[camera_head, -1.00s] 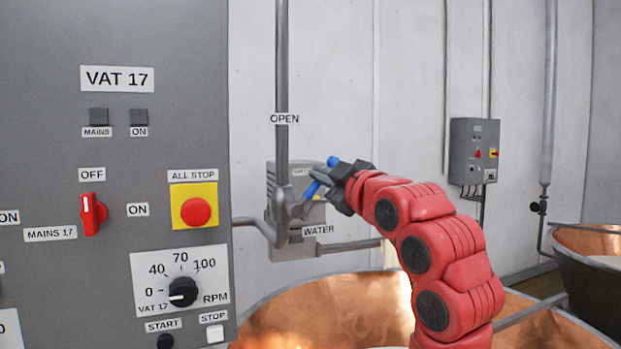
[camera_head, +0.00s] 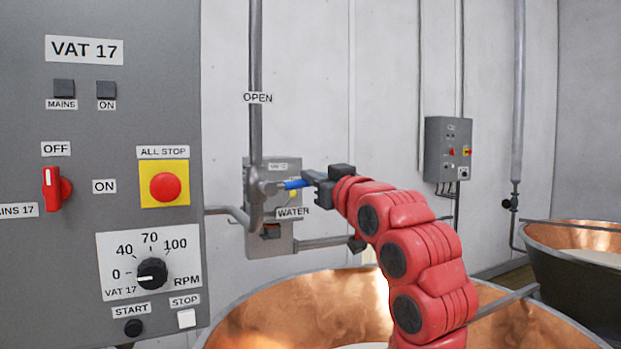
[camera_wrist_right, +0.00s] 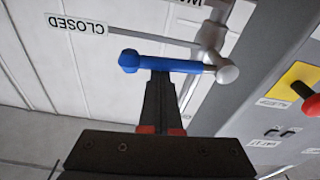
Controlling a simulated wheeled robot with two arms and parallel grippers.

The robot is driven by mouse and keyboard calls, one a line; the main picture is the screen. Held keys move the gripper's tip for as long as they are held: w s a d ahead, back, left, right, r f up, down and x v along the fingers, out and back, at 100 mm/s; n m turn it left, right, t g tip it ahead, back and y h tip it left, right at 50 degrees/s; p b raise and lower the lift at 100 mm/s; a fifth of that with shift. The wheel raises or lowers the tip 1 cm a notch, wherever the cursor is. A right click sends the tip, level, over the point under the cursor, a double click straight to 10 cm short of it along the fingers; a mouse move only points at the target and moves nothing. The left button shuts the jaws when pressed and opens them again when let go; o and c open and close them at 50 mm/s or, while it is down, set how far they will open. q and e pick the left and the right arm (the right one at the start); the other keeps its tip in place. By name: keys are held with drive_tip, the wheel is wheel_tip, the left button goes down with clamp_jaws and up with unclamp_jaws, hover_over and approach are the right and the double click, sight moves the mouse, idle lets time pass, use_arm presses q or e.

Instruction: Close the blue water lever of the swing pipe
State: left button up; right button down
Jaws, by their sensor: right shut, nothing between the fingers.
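The blue water lever (camera_head: 295,184) sticks out to the right from the grey valve on the pipe (camera_head: 256,190), roughly level, between the OPEN label (camera_head: 258,98) above and the WATER label (camera_head: 292,211) below. My right gripper (camera_head: 314,181) is at the lever's outer part, its fingers shut with nothing between them. In the right wrist view the lever (camera_wrist_right: 165,64) lies across the shut fingertips (camera_wrist_right: 160,76), which appear to touch or nearly touch it. A CLOSED label (camera_wrist_right: 76,24) shows there beside the lever's ball end. My left gripper is out of view.
The VAT 17 control panel (camera_head: 100,230) stands close on the left, with a red ALL STOP button (camera_head: 165,187). A copper vat (camera_head: 290,315) lies below my right arm. A grey wall box (camera_head: 448,150) and another vat (camera_head: 580,240) are at the right.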

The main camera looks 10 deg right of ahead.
drive_tip(key=shift+f, duration=0.2)
idle(0.5)
drive_tip(key=s+d+r+b, duration=0.2)
drive_tip(key=s, duration=0.6)
drive_tip(key=shift+s+d+r+b, duration=0.3)
drive_tip(key=shift+s+d, duration=0.05)
drive_tip(key=shift+d, duration=0.05)
